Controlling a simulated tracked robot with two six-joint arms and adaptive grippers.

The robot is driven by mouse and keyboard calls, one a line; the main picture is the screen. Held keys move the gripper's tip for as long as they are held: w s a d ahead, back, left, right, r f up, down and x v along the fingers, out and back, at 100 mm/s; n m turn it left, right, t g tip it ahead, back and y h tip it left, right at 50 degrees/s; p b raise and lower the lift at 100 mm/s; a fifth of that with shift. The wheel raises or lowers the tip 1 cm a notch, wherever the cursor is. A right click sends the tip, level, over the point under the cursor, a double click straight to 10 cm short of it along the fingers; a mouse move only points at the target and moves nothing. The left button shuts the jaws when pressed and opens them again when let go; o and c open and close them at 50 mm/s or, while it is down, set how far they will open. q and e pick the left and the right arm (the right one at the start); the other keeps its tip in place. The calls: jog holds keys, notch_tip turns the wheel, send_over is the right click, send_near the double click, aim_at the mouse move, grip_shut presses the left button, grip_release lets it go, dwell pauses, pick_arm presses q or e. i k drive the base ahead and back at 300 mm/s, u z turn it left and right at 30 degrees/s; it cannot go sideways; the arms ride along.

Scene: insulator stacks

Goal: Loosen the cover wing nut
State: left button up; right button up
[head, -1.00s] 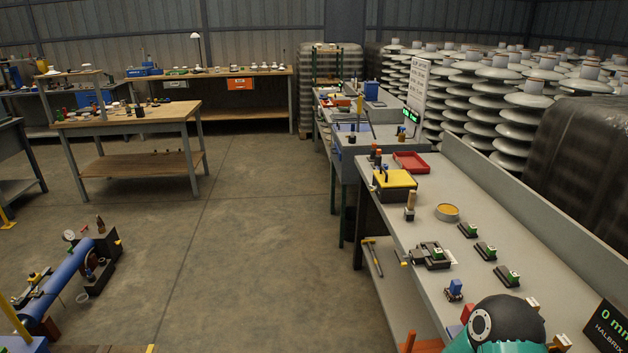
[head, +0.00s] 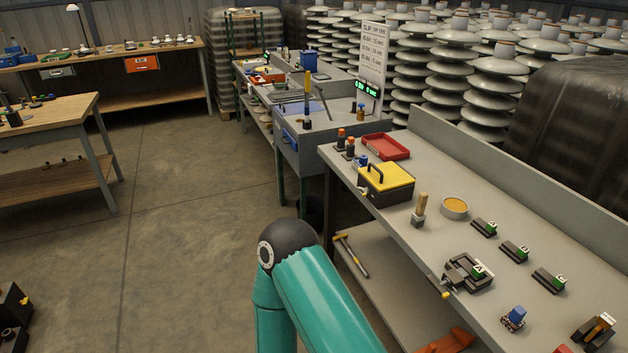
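I cannot make out a wing nut for certain at this size. A black box with a yellow cover (head: 388,177) and a dark handle stands near the left edge of the grey bench. Neither gripper is visible.
The grey bench (head: 433,226) also holds a red tray (head: 386,147), a round yellow-topped dish (head: 454,208), a wooden-handled tool (head: 420,208), several small dark blocks and a blue-topped piece (head: 514,318). A hammer (head: 352,255) lies on the lower shelf. Floor at left is open.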

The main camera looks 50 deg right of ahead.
aim_at(366, 190)
jog(key=z, duration=0.35)
jog(key=i, duration=1.3)
jog(key=z, duration=0.95)
jog(key=i, duration=0.4)
jog(key=z, duration=0.35)
jog(key=k, duration=0.9)
jog(key=z, duration=0.15)
jog(key=i, duration=0.9)
jog(key=u, duration=0.05)
